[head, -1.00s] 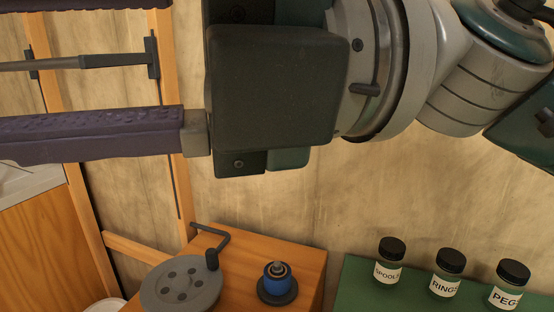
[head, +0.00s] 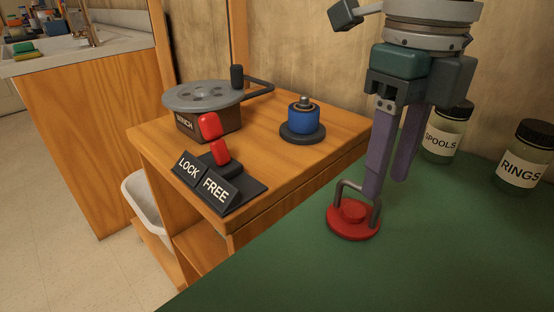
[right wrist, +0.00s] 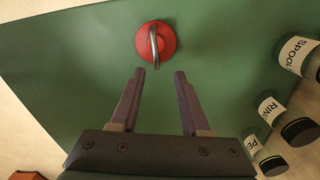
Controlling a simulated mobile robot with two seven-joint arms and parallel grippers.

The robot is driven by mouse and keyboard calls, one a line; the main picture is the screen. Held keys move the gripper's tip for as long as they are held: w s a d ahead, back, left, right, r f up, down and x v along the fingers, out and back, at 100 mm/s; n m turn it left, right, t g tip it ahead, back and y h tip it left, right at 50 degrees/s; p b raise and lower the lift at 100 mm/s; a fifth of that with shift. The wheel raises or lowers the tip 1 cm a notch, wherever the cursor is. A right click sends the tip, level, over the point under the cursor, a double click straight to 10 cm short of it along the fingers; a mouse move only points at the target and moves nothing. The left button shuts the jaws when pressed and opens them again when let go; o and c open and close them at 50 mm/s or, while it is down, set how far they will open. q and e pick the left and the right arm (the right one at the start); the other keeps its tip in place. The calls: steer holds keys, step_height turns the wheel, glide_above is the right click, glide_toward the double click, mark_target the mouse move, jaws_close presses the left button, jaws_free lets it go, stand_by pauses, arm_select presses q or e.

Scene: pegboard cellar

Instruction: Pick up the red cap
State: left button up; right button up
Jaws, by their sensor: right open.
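The red cap (head: 353,224) is a round red disc with a grey bent handle. It lies flat on the green tabletop (head: 300,270) near its left edge. My right gripper (head: 386,188) points down just behind the cap, its two purple fingers apart with nothing between them. One finger partly overlaps the handle in the head view, and I cannot tell there whether they touch. In the right wrist view the cap (right wrist: 155,42) sits ahead of the open fingertips (right wrist: 160,73), with a gap between. My left gripper is not in view.
Glass jars labelled SPOOLS (head: 441,142) and RINGS (head: 521,165) stand right of my right gripper. A wooden cabinet (head: 250,209) on the left holds a winch (head: 205,97), a blue spool (head: 303,119) and a red LOCK/FREE lever (head: 216,145). The front green surface is clear.

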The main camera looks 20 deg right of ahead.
mark_target(377, 204)
steer(key=f, duration=0.5)
steer(key=shift+a+f+b, duration=0.15)
steer(key=shift+a+b, duration=0.05)
steer(key=shift+b, duration=0.15)
steer(key=shift+c, duration=0.3)
jaws_close()
